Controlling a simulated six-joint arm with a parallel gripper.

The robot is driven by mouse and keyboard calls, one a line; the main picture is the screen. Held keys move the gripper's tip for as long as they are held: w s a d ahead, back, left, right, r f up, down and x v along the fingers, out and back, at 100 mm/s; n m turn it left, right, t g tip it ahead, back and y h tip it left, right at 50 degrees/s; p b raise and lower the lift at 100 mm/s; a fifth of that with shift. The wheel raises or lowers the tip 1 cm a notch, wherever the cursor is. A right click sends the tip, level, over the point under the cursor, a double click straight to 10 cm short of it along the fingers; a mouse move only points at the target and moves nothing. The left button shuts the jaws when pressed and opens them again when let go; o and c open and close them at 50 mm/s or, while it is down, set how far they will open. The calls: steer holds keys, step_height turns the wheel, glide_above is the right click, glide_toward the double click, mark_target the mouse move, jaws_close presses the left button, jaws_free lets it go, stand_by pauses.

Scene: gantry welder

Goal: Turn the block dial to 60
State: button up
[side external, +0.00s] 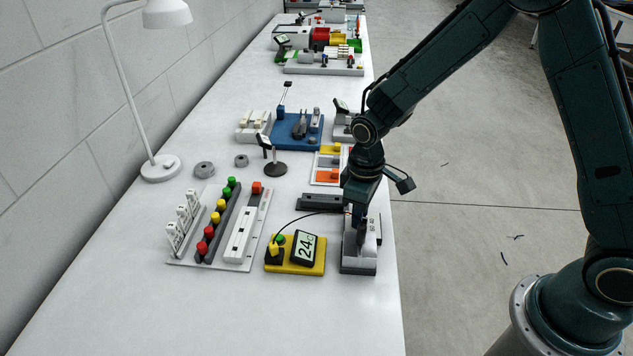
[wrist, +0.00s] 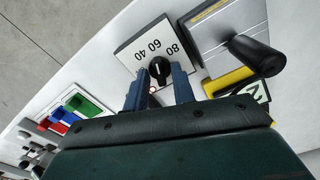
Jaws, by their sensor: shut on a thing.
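The block dial (wrist: 159,70) is a small black knob on a white plate (wrist: 133,52) in the wrist view. The printed numbers 60, 40 and 80 show beside it. I cannot tell exactly which number the knob points at. My gripper (wrist: 161,76) has its two blue fingers on either side of the knob and is shut on it. In the side view my gripper (side external: 360,228) reaches down onto the grey and white block heater (side external: 358,264), and hides the dial there.
A yellow base (side external: 318,265) with a display (side external: 304,248) reading 24 stands just left of the block. A panel of coloured buttons (side external: 214,222) lies further left. A dark bar (side external: 320,202) lies behind. The front of the table is clear.

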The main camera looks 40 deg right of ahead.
stand_by(0.3)
steer(key=o, duration=0.6)
steer(key=shift+o, duration=0.2)
steer(key=shift+r, duration=0.2)
step_height(320, 180, up, 14)
steer(key=shift+f, duration=0.25)
stand_by(0.4)
